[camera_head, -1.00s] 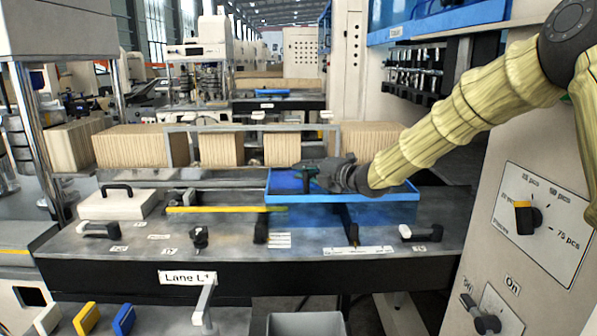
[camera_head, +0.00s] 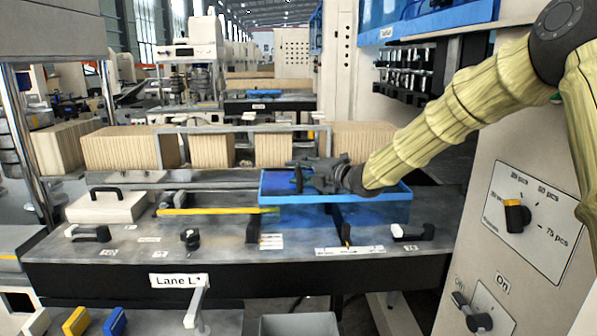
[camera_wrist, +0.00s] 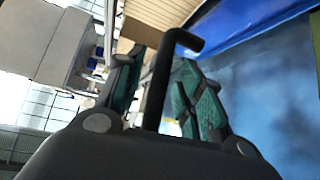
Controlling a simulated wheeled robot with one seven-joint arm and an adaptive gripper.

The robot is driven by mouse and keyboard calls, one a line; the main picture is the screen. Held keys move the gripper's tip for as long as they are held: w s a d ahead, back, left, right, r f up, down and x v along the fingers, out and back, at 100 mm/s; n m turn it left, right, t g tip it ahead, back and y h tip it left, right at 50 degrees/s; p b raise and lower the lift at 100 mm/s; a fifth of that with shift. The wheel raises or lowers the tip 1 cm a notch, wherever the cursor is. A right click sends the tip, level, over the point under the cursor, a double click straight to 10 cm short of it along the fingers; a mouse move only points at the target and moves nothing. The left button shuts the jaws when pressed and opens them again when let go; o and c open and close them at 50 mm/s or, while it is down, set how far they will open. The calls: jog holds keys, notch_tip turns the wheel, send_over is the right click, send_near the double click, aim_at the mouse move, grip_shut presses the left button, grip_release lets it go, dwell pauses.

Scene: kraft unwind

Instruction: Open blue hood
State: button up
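The blue hood (camera_head: 385,212) is a low blue box with a raised rim on the grey table. Its top looks level, and its blue surface fills the right of the wrist view (camera_wrist: 260,90). My gripper (camera_head: 295,176) is at the hood's left part, just above its top in the head view. In the wrist view my gripper (camera_wrist: 160,95) is open, with teal-padded fingers on either side of a black bent handle (camera_wrist: 157,85). Gaps show between handle and fingers. The handle's base is hidden behind the gripper body.
A yellow bar (camera_head: 215,211) lies left of the hood. A white lid with a black handle (camera_head: 107,205) sits farther left. Black knobs and levers line the table's front. A panel with a dial (camera_head: 517,215) stands at right. Tan corrugated blocks (camera_head: 205,149) stand behind.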

jog(key=v, duration=0.7)
dwell(0.3)
